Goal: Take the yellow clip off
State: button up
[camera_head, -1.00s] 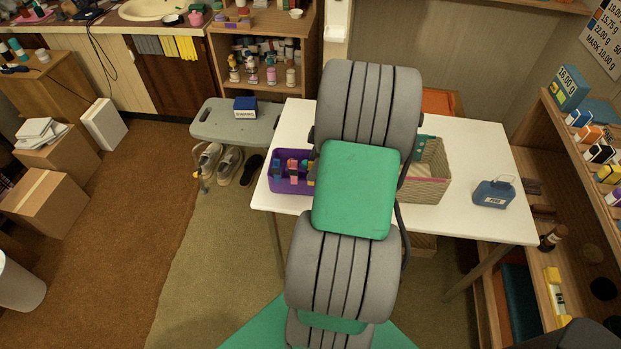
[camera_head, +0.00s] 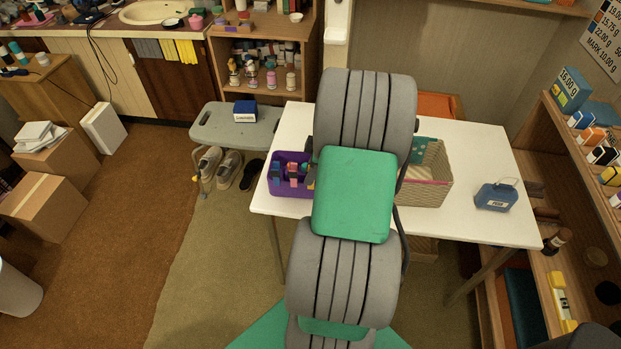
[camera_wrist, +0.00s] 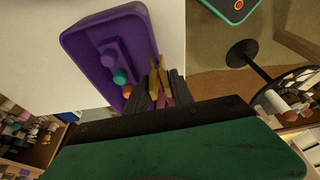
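In the wrist view the purple bin (camera_wrist: 85,45) shows from above, with purple, teal and orange clips in a row. The yellow clip (camera_wrist: 156,68) is at the end of this row, by the bin's rim. My gripper (camera_wrist: 160,88) is right at it, with dark fingers on either side of yellow and pink parts. Whether the fingers press on the yellow clip cannot be told. In the head view my arm hides the gripper.
The white table (camera_head: 470,155) also holds a woven basket (camera_head: 428,185) and a blue box (camera_head: 496,197) with a handle. A grey bench (camera_head: 215,125) with shoes below stands left of the table. A wooden shelf (camera_head: 575,215) stands at the right.

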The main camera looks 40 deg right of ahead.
grip_shut()
jog(key=shift+r, duration=0.1)
notch_tip(320, 180, up, 7)
jog(key=p, duration=0.4)
dwell(0.4)
